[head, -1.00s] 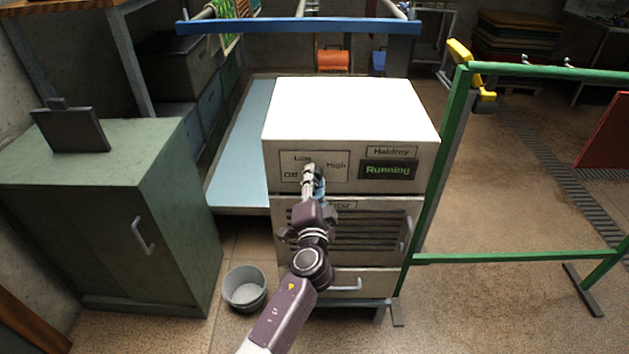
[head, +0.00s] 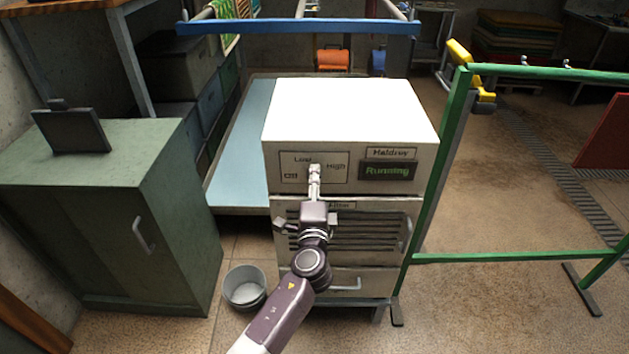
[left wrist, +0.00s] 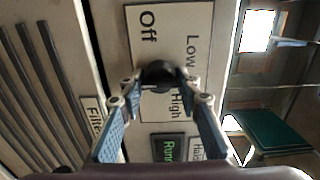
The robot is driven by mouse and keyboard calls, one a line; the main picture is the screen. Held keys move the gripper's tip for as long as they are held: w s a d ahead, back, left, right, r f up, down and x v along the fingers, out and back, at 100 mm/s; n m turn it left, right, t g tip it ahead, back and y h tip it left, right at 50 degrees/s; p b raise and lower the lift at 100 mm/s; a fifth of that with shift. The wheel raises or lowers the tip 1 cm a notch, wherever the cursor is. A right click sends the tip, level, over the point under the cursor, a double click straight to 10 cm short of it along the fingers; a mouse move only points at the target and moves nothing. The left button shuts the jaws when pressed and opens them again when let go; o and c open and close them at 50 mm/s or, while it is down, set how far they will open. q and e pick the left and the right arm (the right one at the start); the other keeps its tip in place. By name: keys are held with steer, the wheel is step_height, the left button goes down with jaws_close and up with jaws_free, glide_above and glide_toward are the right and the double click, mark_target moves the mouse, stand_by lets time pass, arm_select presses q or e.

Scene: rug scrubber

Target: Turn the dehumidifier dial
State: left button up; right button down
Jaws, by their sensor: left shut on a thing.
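The dehumidifier is a white box (head: 350,108) with a cream front. Its dial panel (head: 337,176) carries the labels Off, Low and High. The display (head: 388,171) beside it reads "Running" in green. My left gripper (head: 314,171) is at the panel and hides the dial in the head view. In the left wrist view the round black dial (left wrist: 157,73) sits between the two fingertips of my left gripper (left wrist: 160,92), which is shut on it. Which label the dial points to cannot be told. My right gripper is not in view.
A green cabinet (head: 175,215) stands to the left, with a grey bucket (head: 245,287) on the floor between. A green rail frame (head: 520,256) stands close on the right. A vented filter panel (head: 385,215) with a handle lies below the dial panel.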

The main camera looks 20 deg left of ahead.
arm_select(q)
steer(key=shift+f, duration=0.1)
steer(key=o, duration=1.2)
steer(key=shift+c, duration=0.2)
steer(key=v, duration=1.2)
